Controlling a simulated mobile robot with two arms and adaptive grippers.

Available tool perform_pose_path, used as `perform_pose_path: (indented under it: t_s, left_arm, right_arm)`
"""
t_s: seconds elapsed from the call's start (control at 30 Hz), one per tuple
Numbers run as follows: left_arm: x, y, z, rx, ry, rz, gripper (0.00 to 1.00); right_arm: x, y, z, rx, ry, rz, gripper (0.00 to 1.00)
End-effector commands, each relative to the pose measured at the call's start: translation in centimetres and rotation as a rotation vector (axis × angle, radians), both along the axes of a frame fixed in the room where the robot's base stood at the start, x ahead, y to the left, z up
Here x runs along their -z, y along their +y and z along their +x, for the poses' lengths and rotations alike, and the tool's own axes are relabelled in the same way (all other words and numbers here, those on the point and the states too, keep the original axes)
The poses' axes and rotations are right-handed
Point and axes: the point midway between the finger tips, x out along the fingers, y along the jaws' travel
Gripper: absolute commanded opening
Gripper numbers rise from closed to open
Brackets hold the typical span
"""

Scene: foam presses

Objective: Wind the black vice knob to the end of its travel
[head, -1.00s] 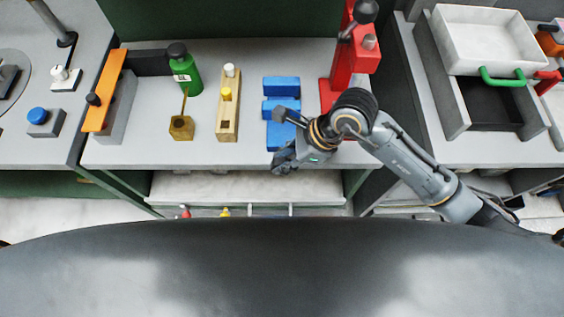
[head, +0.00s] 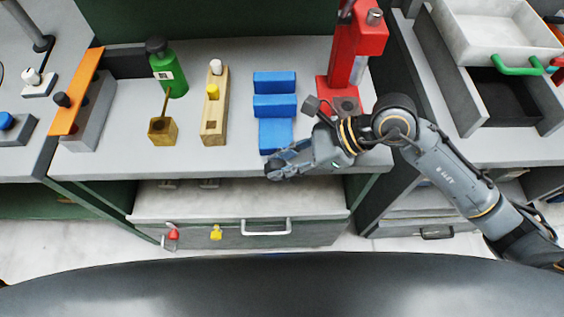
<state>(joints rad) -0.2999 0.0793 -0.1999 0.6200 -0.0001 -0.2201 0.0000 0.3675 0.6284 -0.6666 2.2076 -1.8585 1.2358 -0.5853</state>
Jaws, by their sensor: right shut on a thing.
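The blue vice (head: 275,105) stands on the middle bench, its jaws at the back and its body running to the front edge. My right gripper (head: 274,172) is at the front end of the vice, at the bench edge. It is shut on the black vice knob, which the fingers hide almost wholly. How far the knob is wound cannot be read from here. A gap shows between the two blue jaw blocks. My left gripper is not in view.
A wooden block with pegs (head: 214,110), a brass pot (head: 163,132) and a green bottle (head: 168,72) stand left of the vice. A red press (head: 350,65) stands close behind my right arm. A drawer (head: 220,235) lies below the bench.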

Motion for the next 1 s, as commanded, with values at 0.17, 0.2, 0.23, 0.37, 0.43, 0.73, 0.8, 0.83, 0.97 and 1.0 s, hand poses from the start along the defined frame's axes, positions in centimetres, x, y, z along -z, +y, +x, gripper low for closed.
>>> perform_pose_path:
  t_s: [0.17, 0.2, 0.23, 0.37, 0.43, 0.73, 0.8, 0.83, 0.97, 1.0]
  left_arm:
    - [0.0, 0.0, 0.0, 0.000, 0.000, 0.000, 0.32]
    - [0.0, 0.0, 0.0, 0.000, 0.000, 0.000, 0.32]
    - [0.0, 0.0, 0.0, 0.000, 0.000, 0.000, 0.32]
    - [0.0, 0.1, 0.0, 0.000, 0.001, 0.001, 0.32]
    - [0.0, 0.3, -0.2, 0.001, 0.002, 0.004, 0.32]
    - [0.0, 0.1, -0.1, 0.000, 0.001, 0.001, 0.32]
    - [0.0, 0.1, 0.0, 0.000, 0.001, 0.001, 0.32]
    - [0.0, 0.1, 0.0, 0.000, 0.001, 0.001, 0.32]
    - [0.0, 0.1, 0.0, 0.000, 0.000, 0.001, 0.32]
    - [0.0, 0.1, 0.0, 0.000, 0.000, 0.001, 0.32]
  right_arm:
    - [-0.1, 0.0, 0.0, 0.001, -0.001, 0.001, 0.32]
    - [-0.1, 0.0, 0.0, 0.001, -0.001, 0.001, 0.32]
    - [-0.1, 0.0, 0.0, 0.001, -0.001, 0.001, 0.32]
    - [-0.1, 0.0, 0.0, 0.001, -0.001, 0.001, 0.32]
    - [-0.1, -0.1, 0.0, 0.001, -0.001, 0.000, 0.32]
    - [-2.8, -3.5, 0.1, 0.003, -0.004, -0.004, 0.32]
    - [-3.8, -4.8, 0.1, 0.005, -0.004, -0.004, 0.32]
    - [-4.2, -5.3, 0.1, 0.004, -0.003, -0.004, 0.32]
    - [-5.8, -7.2, 0.1, 0.003, -0.003, -0.004, 0.32]
    - [-6.2, -7.7, 0.1, 0.002, -0.002, -0.002, 0.32]
